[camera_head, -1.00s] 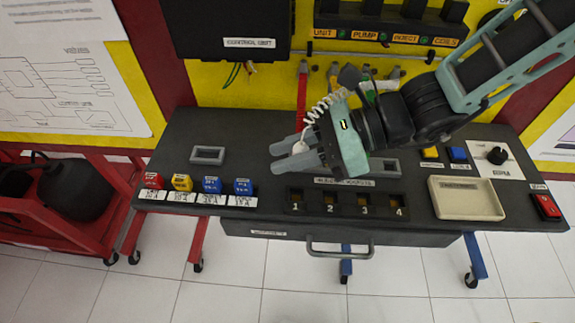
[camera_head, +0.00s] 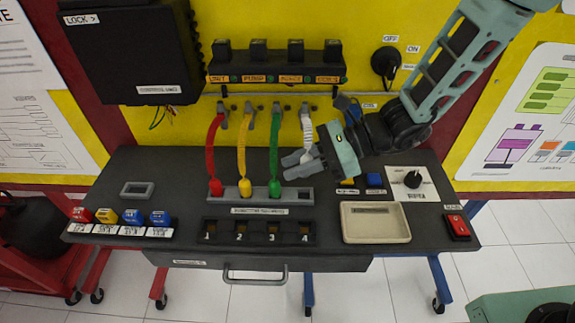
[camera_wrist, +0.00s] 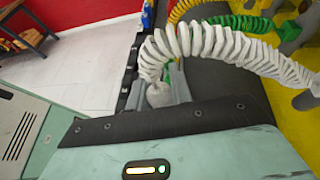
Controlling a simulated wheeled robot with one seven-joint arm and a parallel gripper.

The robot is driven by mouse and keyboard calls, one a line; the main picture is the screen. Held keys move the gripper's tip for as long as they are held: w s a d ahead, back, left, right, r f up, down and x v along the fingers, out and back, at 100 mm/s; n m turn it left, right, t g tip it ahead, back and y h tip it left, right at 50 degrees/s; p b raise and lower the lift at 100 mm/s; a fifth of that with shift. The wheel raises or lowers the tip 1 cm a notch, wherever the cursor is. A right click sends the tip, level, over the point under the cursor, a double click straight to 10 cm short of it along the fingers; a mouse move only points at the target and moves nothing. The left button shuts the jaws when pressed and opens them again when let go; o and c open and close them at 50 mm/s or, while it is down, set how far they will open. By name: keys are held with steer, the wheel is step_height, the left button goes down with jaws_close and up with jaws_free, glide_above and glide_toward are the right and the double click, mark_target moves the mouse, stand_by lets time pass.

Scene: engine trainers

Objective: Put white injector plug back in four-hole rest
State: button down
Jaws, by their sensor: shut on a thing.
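My gripper (camera_head: 297,164) is shut on the white injector plug (camera_wrist: 158,95), which sits between its fingers in the wrist view. The plug's white coiled cord (camera_head: 307,130) runs up to the panel and arches across the wrist view (camera_wrist: 225,42). The grey four-hole rest (camera_head: 262,197) lies on the bench and holds the red plug (camera_head: 216,188), yellow plug (camera_head: 245,188) and green plug (camera_head: 275,187). My gripper is just right of the green plug, over the rest's right end.
A numbered four-slot holder (camera_head: 258,232) is in front of the rest. A beige tray (camera_head: 376,223) and a red switch (camera_head: 457,227) are to the right. Coloured blocks (camera_head: 120,218) stand at the left. Coiled cords hang behind the rest.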

mark_target(279, 195)
steer(key=shift+f+b, duration=2.05)
steer(key=shift+f, duration=0.7)
steer(key=shift+f+b, duration=0.7)
steer(key=shift+f, duration=0.15)
steer(key=c, duration=1.5)
jaws_free()
steer(key=shift+w+d+r+p, duration=0.15)
steer(key=shift+d+r+p, duration=0.6)
steer(key=shift+d+p, duration=0.1)
steer(key=shift+p+v, duration=0.65)
steer(key=shift+v, duration=0.7)
steer(key=shift+a+r, duration=0.1)
steer(key=shift+r, duration=0.05)
